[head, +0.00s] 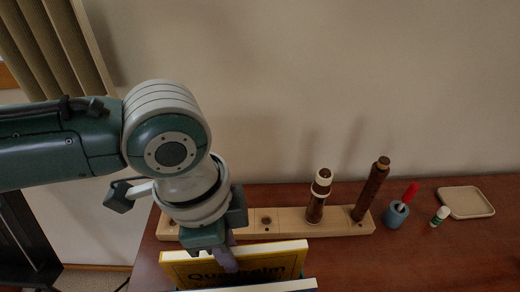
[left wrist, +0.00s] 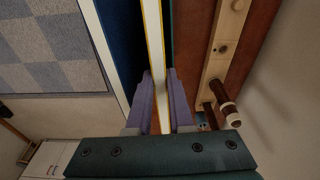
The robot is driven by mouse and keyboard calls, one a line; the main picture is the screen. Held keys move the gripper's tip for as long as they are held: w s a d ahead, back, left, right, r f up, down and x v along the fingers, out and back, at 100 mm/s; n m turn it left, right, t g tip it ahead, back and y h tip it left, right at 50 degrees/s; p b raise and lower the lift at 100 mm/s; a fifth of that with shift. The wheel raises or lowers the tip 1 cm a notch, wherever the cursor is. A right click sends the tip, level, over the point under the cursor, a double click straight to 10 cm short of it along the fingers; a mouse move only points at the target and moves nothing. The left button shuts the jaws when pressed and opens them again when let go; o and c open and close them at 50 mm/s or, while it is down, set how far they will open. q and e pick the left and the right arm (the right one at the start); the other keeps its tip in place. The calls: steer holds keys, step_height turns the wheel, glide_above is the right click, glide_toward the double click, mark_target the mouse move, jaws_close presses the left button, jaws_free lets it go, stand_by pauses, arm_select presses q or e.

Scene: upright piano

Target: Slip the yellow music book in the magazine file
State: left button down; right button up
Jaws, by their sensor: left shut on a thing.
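The yellow music book (head: 278,262) shows at the bottom of the head view, with dark lettering on its cover. My left gripper (head: 229,262) is shut on its upper edge from above. In the left wrist view the purple fingers (left wrist: 160,98) lie on both sides of the book's white page edge (left wrist: 155,40). A pale edge with blue (head: 285,287) shows just in front of the book, and a white edge beside dark blue (left wrist: 101,48) shows in the left wrist view; I cannot tell whether either is the magazine file. My right gripper is not in view.
A wooden peg rack (head: 290,222) stands close behind the book, holding two upright dark woodwind pieces (head: 316,205) (head: 370,192). To its right are a blue cup (head: 396,214) with a red item, a small green-and-white bottle (head: 439,217) and a beige tray (head: 466,202). The brown top's right front is clear.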

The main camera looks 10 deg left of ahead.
arm_select(q)
steer(key=c, duration=0.7)
jaws_free()
steer(key=shift+c, duration=0.2)
step_height(320, 180, up, 10)
steer(key=a, duration=0.1)
steer(key=shift+s+p, duration=0.25)
steer(key=shift+p, duration=0.1)
steer(key=shift+f, duration=0.1)
